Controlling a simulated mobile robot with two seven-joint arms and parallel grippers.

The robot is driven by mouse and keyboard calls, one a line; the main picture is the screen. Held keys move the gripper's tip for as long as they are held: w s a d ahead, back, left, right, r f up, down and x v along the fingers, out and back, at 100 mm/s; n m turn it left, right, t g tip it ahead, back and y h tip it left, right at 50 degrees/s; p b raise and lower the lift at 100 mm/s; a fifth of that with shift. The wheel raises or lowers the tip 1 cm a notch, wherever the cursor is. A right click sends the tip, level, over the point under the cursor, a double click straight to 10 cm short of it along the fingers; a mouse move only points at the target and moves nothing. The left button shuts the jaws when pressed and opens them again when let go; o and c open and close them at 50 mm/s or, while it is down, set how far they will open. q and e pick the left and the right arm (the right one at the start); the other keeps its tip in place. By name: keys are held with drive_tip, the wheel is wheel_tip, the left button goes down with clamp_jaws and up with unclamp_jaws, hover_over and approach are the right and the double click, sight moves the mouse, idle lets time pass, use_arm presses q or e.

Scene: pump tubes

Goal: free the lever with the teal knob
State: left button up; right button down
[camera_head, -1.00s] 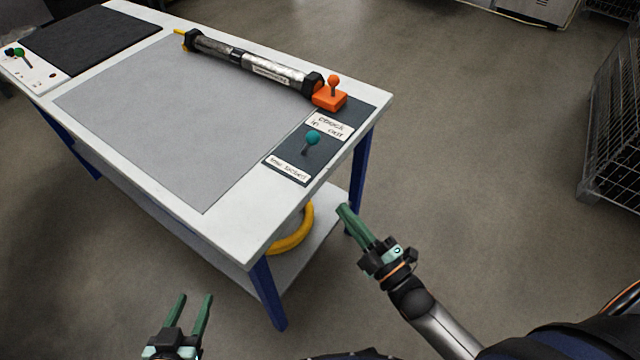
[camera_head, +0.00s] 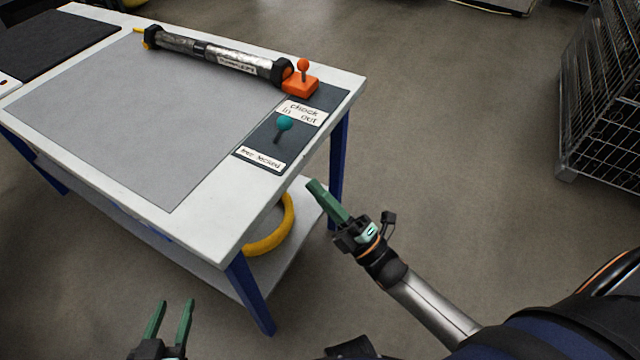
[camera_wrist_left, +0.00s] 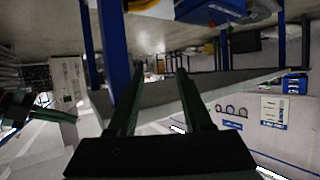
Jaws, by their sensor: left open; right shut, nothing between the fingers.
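The lever with the teal knob (camera_head: 284,123) stands on a dark panel (camera_head: 258,140) at the right end of the table. The label "free locked" (camera_head: 261,158) lies in front of it and the label "chock in out" (camera_head: 301,112) behind it. My right gripper (camera_head: 316,186) is shut and empty, off the table's right edge, to the lower right of the lever. My left gripper (camera_head: 172,318) is open and empty, low in front of the table. Its two green fingers also show in the left wrist view (camera_wrist_left: 160,95), with nothing between them.
An orange block with an orange-knobbed lever (camera_head: 300,83) sits behind the panel, at the end of a long pump tube (camera_head: 215,53). A yellow ring (camera_head: 270,225) lies on the lower shelf. A wire cage (camera_head: 605,110) stands at the right.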

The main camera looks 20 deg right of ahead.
sight(280, 131)
drive_tip(key=x, duration=0.7)
drive_tip(key=shift+w+a+r, duration=0.15)
drive_tip(key=shift+w+r, duration=0.05)
drive_tip(key=shift+w+d+r, duration=0.15)
drive_tip(key=shift+w+d, duration=0.15)
drive_tip(key=shift+w, duration=0.25)
drive_tip(key=shift+w+d+r, duration=0.1)
drive_tip(key=shift+w+d, duration=0.15)
drive_tip(key=shift+w, duration=0.35)
drive_tip(key=shift+w+d+r, duration=0.15)
drive_tip(key=shift+w+d, duration=0.05)
drive_tip(key=shift+w, duration=0.25)
use_arm(q)
drive_tip(key=shift+w+r+t, duration=0.2)
drive_tip(key=shift+w+r, duration=0.05)
drive_tip(key=shift+r, duration=0.3)
drive_tip(key=shift+w+r+t, duration=0.2)
drive_tip(key=shift+w+r, duration=0.05)
drive_tip(key=shift+r, duration=0.3)
